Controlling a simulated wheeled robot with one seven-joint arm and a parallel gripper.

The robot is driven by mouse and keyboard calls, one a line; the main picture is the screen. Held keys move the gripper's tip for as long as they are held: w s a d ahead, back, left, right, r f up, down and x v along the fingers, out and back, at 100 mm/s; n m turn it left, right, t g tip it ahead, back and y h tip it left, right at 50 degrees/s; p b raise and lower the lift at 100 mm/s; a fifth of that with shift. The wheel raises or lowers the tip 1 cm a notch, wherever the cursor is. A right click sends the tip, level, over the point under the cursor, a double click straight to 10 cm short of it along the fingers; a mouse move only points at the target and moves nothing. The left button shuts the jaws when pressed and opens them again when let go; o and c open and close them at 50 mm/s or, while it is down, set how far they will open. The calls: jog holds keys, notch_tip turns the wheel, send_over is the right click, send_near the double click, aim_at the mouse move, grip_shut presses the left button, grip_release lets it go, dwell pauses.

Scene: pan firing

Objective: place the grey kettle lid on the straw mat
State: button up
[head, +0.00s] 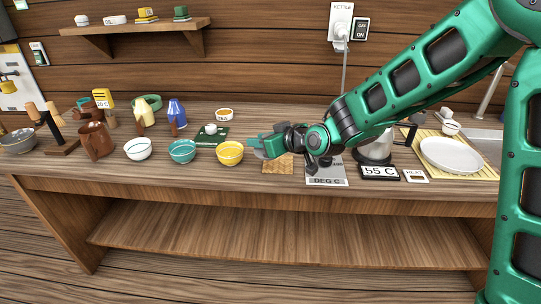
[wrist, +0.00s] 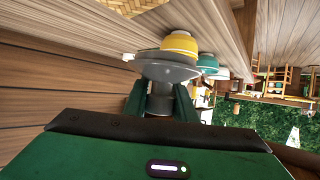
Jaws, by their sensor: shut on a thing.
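The grey kettle lid (wrist: 165,72) is a round disc with a knob. My gripper (wrist: 158,104) is shut on the knob, as the wrist view shows. In the head view my gripper (head: 257,147) is over the counter, just right of the yellow bowl, and the lid there is mostly hidden. The small woven straw mat (head: 278,166) lies on the counter just below and right of my gripper; my arm covers its back part. A straw-coloured patch (wrist: 120,7) shows at the top of the wrist view. The kettle (head: 375,152) is partly hidden behind my arm.
The yellow bowl (head: 229,153) is close left of my gripper, with a teal bowl (head: 182,151) and a white bowl (head: 138,149) further left. A DEG C panel (head: 327,181) lies right of the mat. A plate (head: 450,155) rests on a slatted mat at right.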

jog(key=w+d+f, duration=0.1)
jog(key=w, duration=0.1)
jog(key=w+d+f, duration=0.1)
jog(key=w+f, duration=0.1)
jog(key=w, duration=0.1)
jog(key=w+d+f, duration=0.1)
jog(key=w+f, duration=0.1)
jog(key=shift+w, duration=0.3)
jog(key=shift+f, duration=1.95)
jog(key=shift+f, duration=0.1)
jog(key=o, duration=1)
jog(key=v, duration=1.2)
